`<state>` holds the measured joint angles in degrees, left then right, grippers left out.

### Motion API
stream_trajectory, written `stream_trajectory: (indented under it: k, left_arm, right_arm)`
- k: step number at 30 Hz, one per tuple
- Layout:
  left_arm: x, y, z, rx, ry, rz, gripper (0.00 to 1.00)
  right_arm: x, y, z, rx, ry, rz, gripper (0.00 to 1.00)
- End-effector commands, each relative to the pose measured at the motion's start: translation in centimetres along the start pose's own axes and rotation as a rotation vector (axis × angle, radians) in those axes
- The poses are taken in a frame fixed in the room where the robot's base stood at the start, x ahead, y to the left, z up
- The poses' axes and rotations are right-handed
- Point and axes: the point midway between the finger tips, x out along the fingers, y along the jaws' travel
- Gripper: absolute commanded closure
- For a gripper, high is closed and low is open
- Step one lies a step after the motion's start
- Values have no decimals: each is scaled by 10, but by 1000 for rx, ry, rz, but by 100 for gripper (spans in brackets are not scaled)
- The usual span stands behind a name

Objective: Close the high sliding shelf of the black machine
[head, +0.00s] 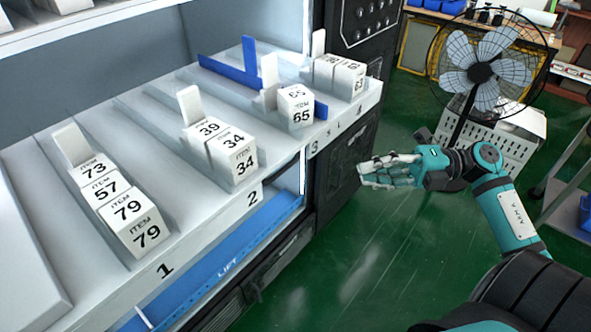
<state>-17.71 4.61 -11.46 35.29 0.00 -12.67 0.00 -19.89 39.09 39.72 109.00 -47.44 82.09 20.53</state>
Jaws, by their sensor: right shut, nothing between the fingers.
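The black machine (345,165) stands at the left and centre. Its white shelf (110,297) is pulled out toward me, with lanes numbered 1 to 4 on its front edge. White item boxes stand in the lanes, among them the one marked 79 (140,232), the one marked 34 (235,160) and the one marked 65 (296,106). My right gripper (368,173) is shut and empty. It appears to the right of the shelf's right end, apart from it, over the green floor. My left gripper is not in view.
A blue lift tray (230,265) lies below the shelf. Another white shelf (60,33) shows at the upper left. A fan (480,72) stands behind my right arm, near a white crate (505,140). The green floor (345,265) in front is clear.

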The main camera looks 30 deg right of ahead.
Motion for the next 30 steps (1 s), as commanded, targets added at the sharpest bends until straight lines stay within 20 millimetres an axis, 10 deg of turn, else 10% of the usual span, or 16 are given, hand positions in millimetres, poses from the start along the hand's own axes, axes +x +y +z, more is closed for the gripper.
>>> stream_trajectory:
  k: [15,30]
  left_arm:
    - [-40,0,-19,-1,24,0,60]
    - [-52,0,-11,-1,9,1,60]
  right_arm:
    - [98,7,1,1,-1,10,100]
    - [124,1,29,2,-2,6,100]
